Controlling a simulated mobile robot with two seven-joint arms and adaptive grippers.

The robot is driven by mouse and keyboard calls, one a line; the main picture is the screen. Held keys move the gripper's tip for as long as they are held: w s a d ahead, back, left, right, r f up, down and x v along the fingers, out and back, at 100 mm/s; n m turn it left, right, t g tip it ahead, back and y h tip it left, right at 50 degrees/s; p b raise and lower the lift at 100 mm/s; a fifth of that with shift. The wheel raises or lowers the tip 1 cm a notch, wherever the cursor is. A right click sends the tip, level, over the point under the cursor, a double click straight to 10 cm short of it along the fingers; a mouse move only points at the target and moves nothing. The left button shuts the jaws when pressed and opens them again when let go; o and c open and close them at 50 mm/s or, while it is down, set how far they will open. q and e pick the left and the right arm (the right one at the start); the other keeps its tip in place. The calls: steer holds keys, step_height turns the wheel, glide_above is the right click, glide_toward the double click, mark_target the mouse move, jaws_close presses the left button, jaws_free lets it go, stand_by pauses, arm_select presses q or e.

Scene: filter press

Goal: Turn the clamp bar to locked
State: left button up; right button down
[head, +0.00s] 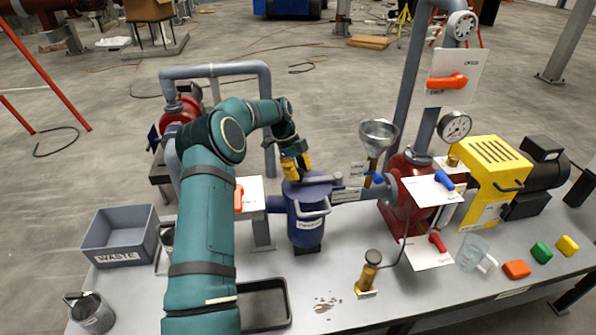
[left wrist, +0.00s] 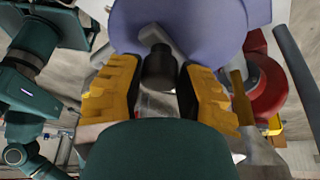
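The blue filter vessel (head: 305,222) stands upright on the bench, with a front handle and a label too small to read. A grey bar (head: 326,181), which looks like the clamp bar, lies across its lid. My left gripper (head: 296,166) is at the lid from above, its yellow fingers by the bar. In the left wrist view, the open fingers (left wrist: 160,88) stand on either side of a dark round knob (left wrist: 158,68) at the end of a grey bar (left wrist: 151,35). Narrow gaps show between knob and fingers. The blue vessel (left wrist: 200,25) fills the top. My right gripper is in neither view.
A funnel (head: 379,135) and red pump (head: 400,205) stand right of the vessel. Switch plates with red and blue levers stand nearby. A grey waste bin (head: 121,256) is at left; a black tray (head: 266,303) is in front. A glass mug (head: 472,253) stands at right.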

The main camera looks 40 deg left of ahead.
arm_select(q)
steer(key=o, duration=0.3)
steer(key=shift+w+d+f, duration=0.1)
steer(key=shift+w+d, duration=0.05)
steer(key=v, duration=1.2)
stand_by(0.4)
